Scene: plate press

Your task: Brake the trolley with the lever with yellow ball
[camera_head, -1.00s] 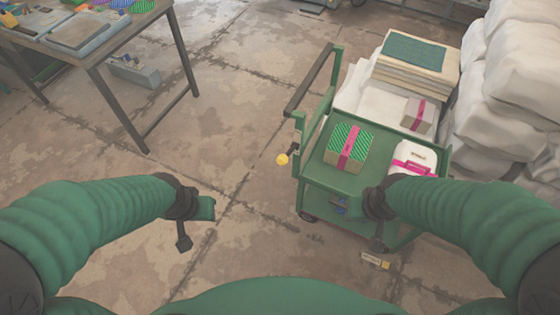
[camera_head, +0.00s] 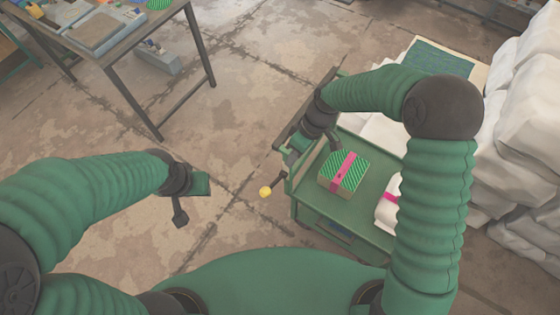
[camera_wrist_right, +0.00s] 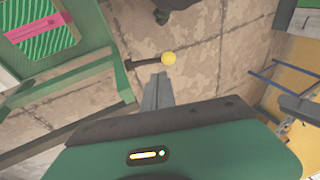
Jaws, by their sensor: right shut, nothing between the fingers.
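The green trolley (camera_head: 345,215) stands right of centre in the head view. Its brake lever, a short dark rod (camera_head: 279,176) with a yellow ball (camera_head: 265,192), sticks out from the trolley's left side. My right gripper (camera_head: 292,158) is over that side near the handle, partly hidden by its own wrist. In the right wrist view the shut, empty fingers (camera_wrist_right: 158,88) point at the lever (camera_wrist_right: 145,63), just short of the yellow ball (camera_wrist_right: 168,58); I cannot tell if they touch. My left gripper (camera_head: 181,218) hangs over bare floor left of the ball; its jaws are unclear.
A green striped box with a pink band (camera_head: 345,174) and a white package (camera_head: 388,212) lie on the trolley. White sacks (camera_head: 525,120) are piled at the right. A work table (camera_head: 120,45) stands at upper left. The floor between table and trolley is clear.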

